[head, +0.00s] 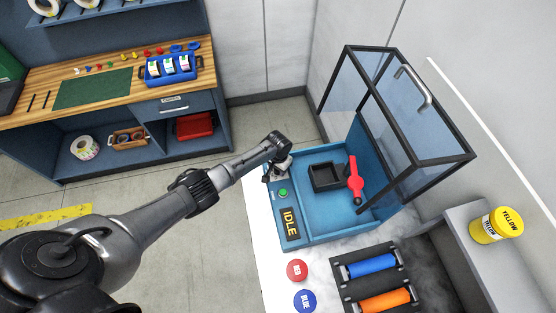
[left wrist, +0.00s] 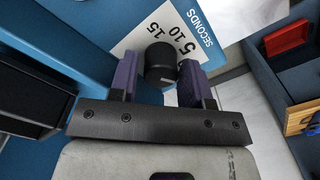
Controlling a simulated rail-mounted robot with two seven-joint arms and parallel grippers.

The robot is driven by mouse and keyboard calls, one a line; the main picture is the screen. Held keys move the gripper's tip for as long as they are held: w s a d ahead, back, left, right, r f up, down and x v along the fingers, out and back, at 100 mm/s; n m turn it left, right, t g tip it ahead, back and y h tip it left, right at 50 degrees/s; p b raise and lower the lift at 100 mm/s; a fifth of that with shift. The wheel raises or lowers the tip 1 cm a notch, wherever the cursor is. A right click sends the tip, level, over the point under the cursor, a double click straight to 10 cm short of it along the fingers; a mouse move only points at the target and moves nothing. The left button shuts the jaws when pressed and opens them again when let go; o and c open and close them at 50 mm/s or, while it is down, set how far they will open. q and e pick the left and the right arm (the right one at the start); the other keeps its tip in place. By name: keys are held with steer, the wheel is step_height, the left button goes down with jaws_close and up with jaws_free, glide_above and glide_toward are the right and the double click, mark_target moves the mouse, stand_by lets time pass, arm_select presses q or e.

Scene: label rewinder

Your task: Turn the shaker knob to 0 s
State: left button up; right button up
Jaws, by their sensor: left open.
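The knob's setting cannot be read. My left gripper (left wrist: 158,78) is open, its two purple fingers on either side of the knob; I cannot tell whether they touch it. In the head view, my left gripper (head: 274,173) is at the left back corner of the blue shaker machine (head: 325,215) and hides the knob. The machine's display (head: 290,223) reads IDLE. My right gripper is not in view.
A green button (head: 283,193), black tray (head: 325,177) and red clamp (head: 355,180) are on the machine, beside its raised clear guard (head: 430,135). A workbench (head: 110,90) stands left.

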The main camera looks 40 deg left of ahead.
arm_select(q)
step_height(320, 180, up, 13)
steer(key=shift+r, duration=0.2)
stand_by(0.3)
stand_by(0.6)
steer(key=w+d+r+m+t+y, duration=0.1)
steer(key=w+d+r+m+t, duration=0.15)
steer(key=r, duration=0.45)
steer(key=w+d+r+m+t+y, duration=0.1)
steer(key=w+r+m+t, duration=0.15)
steer(key=r, duration=0.35)
steer(key=s+d+r+t+h, duration=0.1)
steer(key=s+d+r+t, duration=0.35)
steer(key=s+r, duration=0.2)
steer(key=s+d+f+g, duration=0.1)
steer(key=s+f, duration=0.4)
steer(key=s, duration=0.5)
steer(key=s+d+f+n+g+p, duration=0.1)
steer(key=s+f+g, duration=0.2)
steer(key=s, duration=0.8)
steer(key=s+d+f+n+g+h+p, duration=0.1)
steer(key=s+d+f+g, duration=0.1)
steer(key=s+f, duration=0.4)
steer(key=s, duration=0.4)
steer(key=shift+s+f, duration=0.2)
steer(key=shift+f, duration=0.1)
